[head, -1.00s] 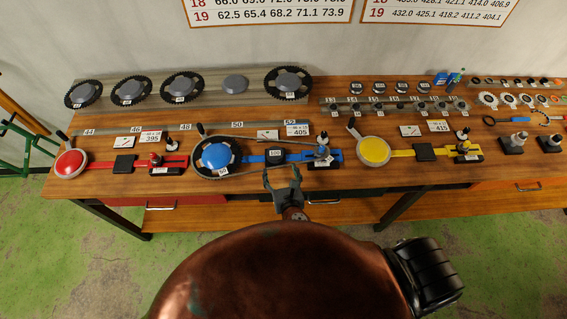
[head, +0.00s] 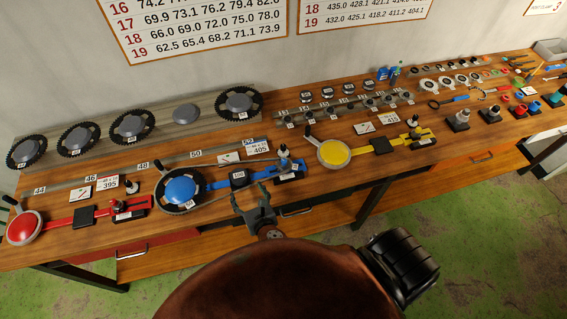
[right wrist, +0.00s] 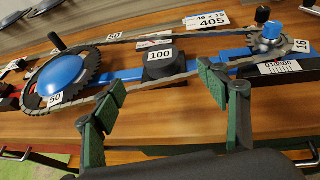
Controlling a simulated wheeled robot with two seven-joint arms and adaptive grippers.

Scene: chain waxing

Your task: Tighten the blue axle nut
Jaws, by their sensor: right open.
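The blue stand (head: 222,183) lies on the bench with a blue-capped chainring (head: 181,191) at its left end. A chain (right wrist: 190,75) runs from the chainring to the small sprocket at the right end in the right wrist view. The blue axle nut (right wrist: 271,31) appears to be the blue piece on top of that sprocket; in the head view it is small (head: 284,163). My right gripper (head: 253,196) is open and empty at the front of the blue stand. In the right wrist view its fingers (right wrist: 160,85) are apart, in front of the chain. My left gripper is out of view.
A red stand (head: 85,214) lies to the left and a yellow stand (head: 381,146) to the right. Chainrings stand on a rail behind (head: 132,124). Tools and small parts (head: 480,100) fill the right of the bench (head: 330,190).

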